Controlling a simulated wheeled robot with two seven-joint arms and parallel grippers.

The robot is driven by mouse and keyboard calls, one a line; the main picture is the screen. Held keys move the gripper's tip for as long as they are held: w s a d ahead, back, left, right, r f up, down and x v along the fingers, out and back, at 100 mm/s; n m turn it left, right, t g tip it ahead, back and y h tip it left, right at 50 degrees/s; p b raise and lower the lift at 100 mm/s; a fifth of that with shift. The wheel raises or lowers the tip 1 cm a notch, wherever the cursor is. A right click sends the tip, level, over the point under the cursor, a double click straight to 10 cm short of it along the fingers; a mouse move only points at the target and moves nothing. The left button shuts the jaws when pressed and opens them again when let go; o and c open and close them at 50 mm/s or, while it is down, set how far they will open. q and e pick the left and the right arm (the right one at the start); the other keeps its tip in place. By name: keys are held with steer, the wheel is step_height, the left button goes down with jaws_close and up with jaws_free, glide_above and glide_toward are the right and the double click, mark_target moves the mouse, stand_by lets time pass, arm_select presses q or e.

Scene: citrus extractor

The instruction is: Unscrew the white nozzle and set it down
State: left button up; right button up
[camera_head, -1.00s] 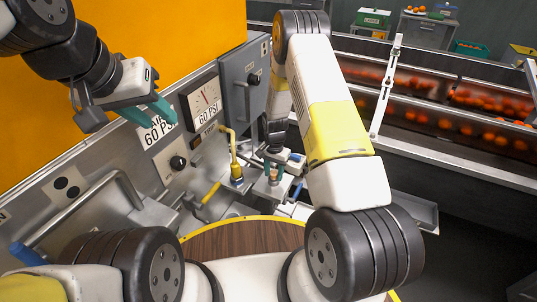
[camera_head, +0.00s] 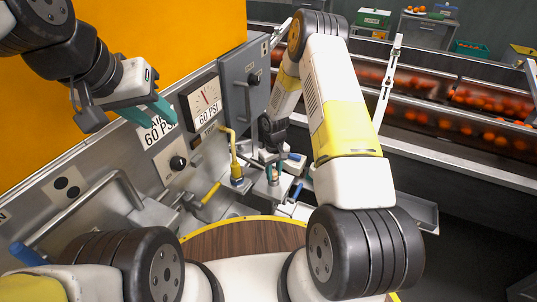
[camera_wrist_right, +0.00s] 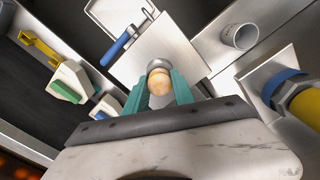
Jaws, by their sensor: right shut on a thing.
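My right gripper (camera_wrist_right: 160,93) is shut on a round fitting (camera_wrist_right: 159,82) with a tan, ball-like top and a grey collar. In the right wrist view its teal fingers press the fitting from both sides, above a pale square plate. In the head view this fitting (camera_head: 274,171) is small and partly hidden by the gripper. A hollow white cup-shaped piece (camera_wrist_right: 240,36) sits on metal to the right in the wrist view; I cannot tell which of the two is the nozzle. My left gripper (camera_head: 150,112) is empty in front of the gauge panel, its teal fingers apart.
A yellow bent pipe (camera_head: 234,150) stands close left of the right gripper. A blue-handled tool (camera_wrist_right: 118,46) lies beside the held fitting. A pressure gauge (camera_head: 203,97) is on the panel. A round wooden table (camera_head: 240,238) is bare in front; orange conveyors run behind.

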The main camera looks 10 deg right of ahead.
steer(key=o, duration=0.7)
steer(key=shift+o, duration=0.2)
